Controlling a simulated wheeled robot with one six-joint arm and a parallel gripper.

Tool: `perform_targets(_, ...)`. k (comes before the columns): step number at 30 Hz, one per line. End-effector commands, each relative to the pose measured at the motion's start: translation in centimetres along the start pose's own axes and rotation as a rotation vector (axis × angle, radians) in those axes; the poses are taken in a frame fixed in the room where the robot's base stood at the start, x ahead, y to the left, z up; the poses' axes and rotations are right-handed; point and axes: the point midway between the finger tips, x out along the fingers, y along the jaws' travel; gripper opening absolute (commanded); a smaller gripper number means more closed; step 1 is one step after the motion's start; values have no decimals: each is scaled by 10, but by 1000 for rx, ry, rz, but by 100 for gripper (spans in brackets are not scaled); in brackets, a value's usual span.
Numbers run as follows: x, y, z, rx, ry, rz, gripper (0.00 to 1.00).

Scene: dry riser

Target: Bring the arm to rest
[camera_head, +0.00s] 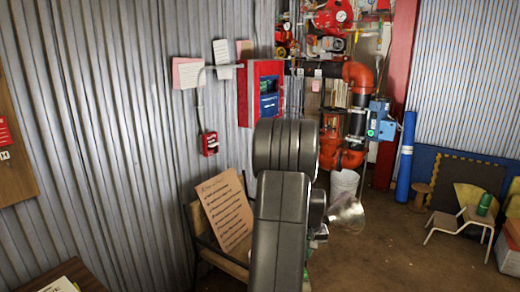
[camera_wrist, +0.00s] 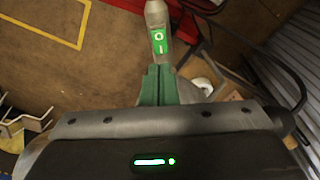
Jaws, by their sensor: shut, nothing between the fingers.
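My gripper (camera_wrist: 158,72) shows in the wrist view with its two green fingers together and nothing between them. A grey piece with a green O/I marking (camera_wrist: 158,40) appears just past the fingertips; I cannot tell whether it touches them.
A chair with a written board (camera_head: 226,210) stands close left of my arm. A small chair with a green can (camera_head: 484,204) stands at the right. Brown floor (camera_head: 400,250) is open at right of centre. A corrugated wall (camera_head: 110,130) runs along the left.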

Motion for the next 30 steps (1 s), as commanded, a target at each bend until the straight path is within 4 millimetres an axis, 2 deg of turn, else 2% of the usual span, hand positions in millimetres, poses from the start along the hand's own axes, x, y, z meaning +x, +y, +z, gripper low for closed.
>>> perform_targets(1, 12, 0, 1, 0, -5, -1, 0)
perform_targets(4, 31, 0, 1, 0, -4, -1, 0)
perform_targets(13, 29, 4, 3, 2, 71, -5, 0)
perform_targets(30, 25, 3, 3, -1, 85, -5, 0)
